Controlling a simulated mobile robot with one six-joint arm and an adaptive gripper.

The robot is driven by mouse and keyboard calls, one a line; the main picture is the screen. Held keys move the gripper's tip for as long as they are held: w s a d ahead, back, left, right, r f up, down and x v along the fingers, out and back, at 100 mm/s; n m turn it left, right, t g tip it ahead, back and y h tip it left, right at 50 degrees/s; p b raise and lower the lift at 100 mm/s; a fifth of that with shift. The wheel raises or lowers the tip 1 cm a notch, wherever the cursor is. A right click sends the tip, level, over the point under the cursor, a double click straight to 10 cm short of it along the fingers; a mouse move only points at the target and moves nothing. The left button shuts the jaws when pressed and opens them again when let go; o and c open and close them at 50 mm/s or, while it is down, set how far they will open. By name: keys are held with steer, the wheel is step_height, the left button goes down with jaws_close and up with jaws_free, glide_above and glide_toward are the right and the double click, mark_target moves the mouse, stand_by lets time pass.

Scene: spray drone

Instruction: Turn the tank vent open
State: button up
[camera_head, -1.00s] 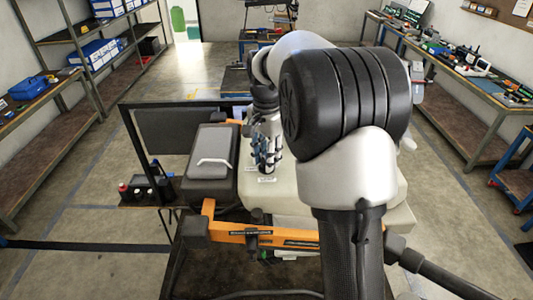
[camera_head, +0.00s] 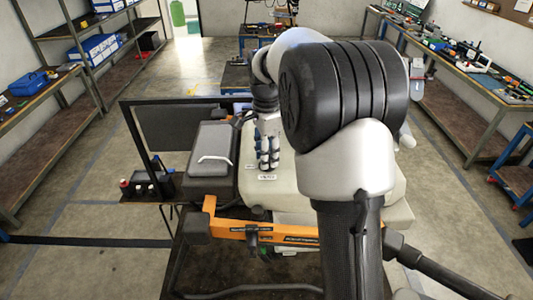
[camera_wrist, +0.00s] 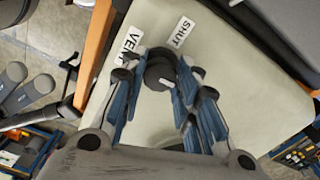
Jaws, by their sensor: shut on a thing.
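The tank vent is a small dark round knob (camera_wrist: 158,72) on the cream tank top (camera_wrist: 240,60). It shows between my fingertips in the wrist view. A label reading VENT (camera_wrist: 128,45) and one reading SHUT (camera_wrist: 180,32) are stuck beside it. My gripper (camera_wrist: 160,80) has blue-and-dark fingers on both sides of the knob and is shut on it. In the head view my gripper (camera_head: 268,165) points down at the cream tank (camera_head: 300,190), and its fingers hide the knob. A white label (camera_head: 267,177) shows just in front of it.
A grey box with a handle (camera_head: 210,155) sits left of the tank. An orange frame bar (camera_head: 230,228) runs along the tank's near side. Shelves (camera_head: 75,55) stand at the left and a workbench (camera_head: 470,85) at the right. My arm blocks much of the head view.

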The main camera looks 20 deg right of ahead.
steer(key=o, duration=1.1)
steer(key=shift+c, duration=0.2)
step_height(320, 180, up, 12)
stand_by(0.4)
steer(key=s+a+f+n+t+b, duration=0.1)
steer(key=s+a+f+n+b, duration=0.2)
steer(key=s+f+n+b, duration=0.3)
steer(key=s+a+f+n+t+b, duration=0.2)
steer(key=s+a+f+n+b, duration=0.2)
steer(key=s+f+b, duration=0.8)
steer(key=s+a+f+n+t+b, duration=0.1)
steer(key=s+a+f+n+b, duration=0.2)
steer(key=s+f+n+b, duration=0.6)
step_height(320, 180, down, 6)
steer(key=shift+s+a+f+t+b, duration=0.1)
steer(key=shift+s+a+t+b, duration=0.3)
steer(key=shift+s, duration=0.65)
